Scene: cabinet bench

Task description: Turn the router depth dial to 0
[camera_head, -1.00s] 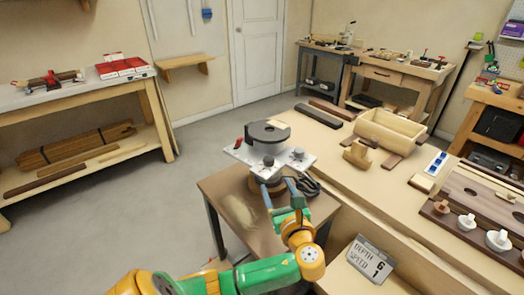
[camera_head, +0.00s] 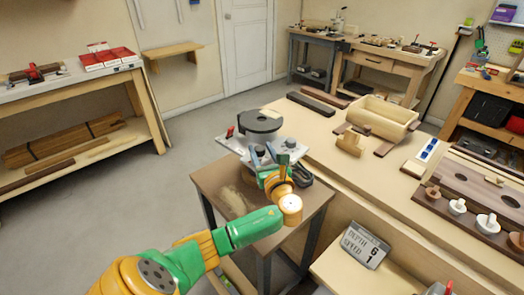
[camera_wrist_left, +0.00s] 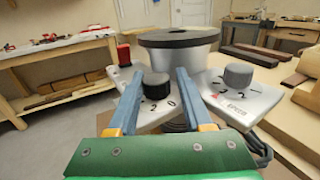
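The router (camera_head: 262,122) has a dark ring on top and a pale plate with dials. In the left wrist view, the black dial (camera_wrist_left: 156,86) stands on the plate with the numbers 2 and 0 visible beside it. A grey dial (camera_wrist_left: 238,76) to its right has the label SPEED. My left gripper (camera_wrist_left: 156,76) is open, its blue fingers on either side of the black dial with gaps showing. It also shows at the router in the head view (camera_head: 270,158). A sign (camera_head: 364,248) reads DEPTH 6, SPEED 1.
The router stands on a small brown table (camera_head: 232,190). Beside it, a long workbench (camera_head: 330,150) holds a wooden box (camera_head: 385,118) and wood pieces. A dark coiled cable (camera_wrist_left: 258,150) lies close to the right finger. A red knob (camera_wrist_left: 124,54) stands behind the left finger.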

